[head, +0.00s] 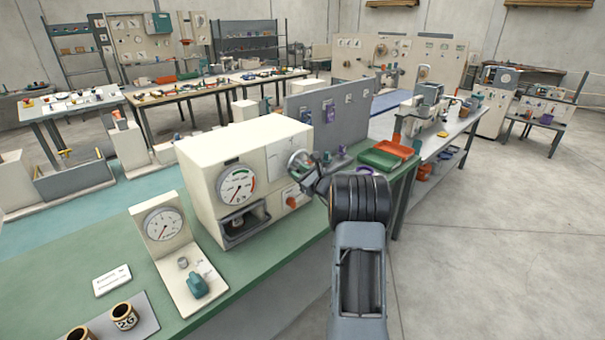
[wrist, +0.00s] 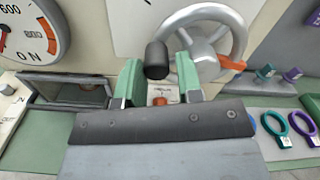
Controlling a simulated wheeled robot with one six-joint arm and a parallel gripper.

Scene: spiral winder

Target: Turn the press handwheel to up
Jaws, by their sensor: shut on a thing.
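The press handwheel (head: 297,158) is a silver wheel on the right front of the cream press box (head: 204,165). In the wrist view the wheel (wrist: 241,36) fills the top middle. It has a dark crank knob (wrist: 157,58) at its lower left and an orange marker (wrist: 232,64) at its right. My gripper (wrist: 158,72) has its green fingers on either side of the dark knob and is shut on it. In the head view my gripper (head: 308,177) is at the wheel, partly hidden by my arm.
A round gauge (head: 236,185) and a dark recess (head: 243,228) are on the press front. An orange-red knob (wrist: 160,100) is below the wheel. Teal (wrist: 275,122) and purple (wrist: 302,128) ring-handled items lie to the right. A green tray (head: 380,160) stands behind my arm.

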